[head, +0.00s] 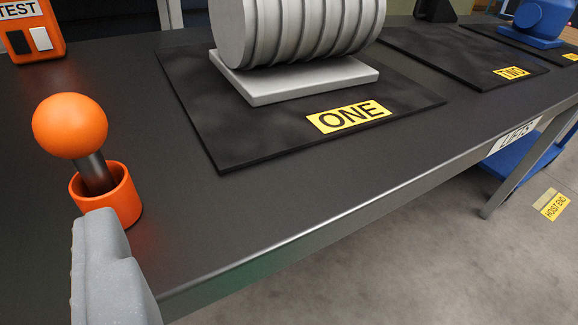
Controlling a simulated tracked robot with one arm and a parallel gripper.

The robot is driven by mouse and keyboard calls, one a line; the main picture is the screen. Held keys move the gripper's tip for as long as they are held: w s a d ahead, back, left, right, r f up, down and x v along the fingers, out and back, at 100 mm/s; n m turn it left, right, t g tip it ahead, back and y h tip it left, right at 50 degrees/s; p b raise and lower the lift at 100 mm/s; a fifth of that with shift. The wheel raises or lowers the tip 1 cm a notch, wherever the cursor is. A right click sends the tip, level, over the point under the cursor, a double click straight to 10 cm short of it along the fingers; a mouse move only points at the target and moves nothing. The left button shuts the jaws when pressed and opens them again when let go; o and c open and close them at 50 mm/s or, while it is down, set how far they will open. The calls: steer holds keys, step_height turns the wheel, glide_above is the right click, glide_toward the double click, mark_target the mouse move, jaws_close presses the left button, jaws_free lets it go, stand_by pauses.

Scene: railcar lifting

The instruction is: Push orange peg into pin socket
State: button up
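The orange peg (70,126) has a round orange ball on top of a dark metal shaft. It stands at the left of the head view, with the lower part of its shaft inside the orange cup-shaped pin socket (122,203) on the dark bench top. The shaft looks tilted in the picture, and its lower end is hidden by the socket wall. A grey part of my gripper (105,268) shows at the lower left, in front of the socket and below the ball. Only one finger-like piece is visible, so its opening cannot be judged. I cannot tell whether it touches the socket.
A ribbed grey cylinder on a plate (315,81) sits on the black mat labelled ONE (240,130). Another mat, labelled TWO (455,55), lies further right. An orange TEST box (30,35) stands at the back left. The bench edge (330,220) runs diagonally, with open floor beyond.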

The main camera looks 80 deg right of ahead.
mark_target(85, 160)
steer(key=shift+h, duration=0.4)
steer(key=w+d+f, duration=0.1)
steer(key=d, duration=0.1)
steer(key=w+d+f, duration=0.1)
steer(key=d, duration=0.2)
steer(key=w+d+f+b, duration=0.1)
steer(key=w+d, duration=0.1)
steer(key=shift+d+f, duration=0.1)
steer(key=shift+d, duration=0.2)
steer(key=shift+g, duration=0.3)
steer(key=shift+b+x, duration=1.1)
steer(key=shift+x, duration=1.45)
steer(key=c, duration=1.1)
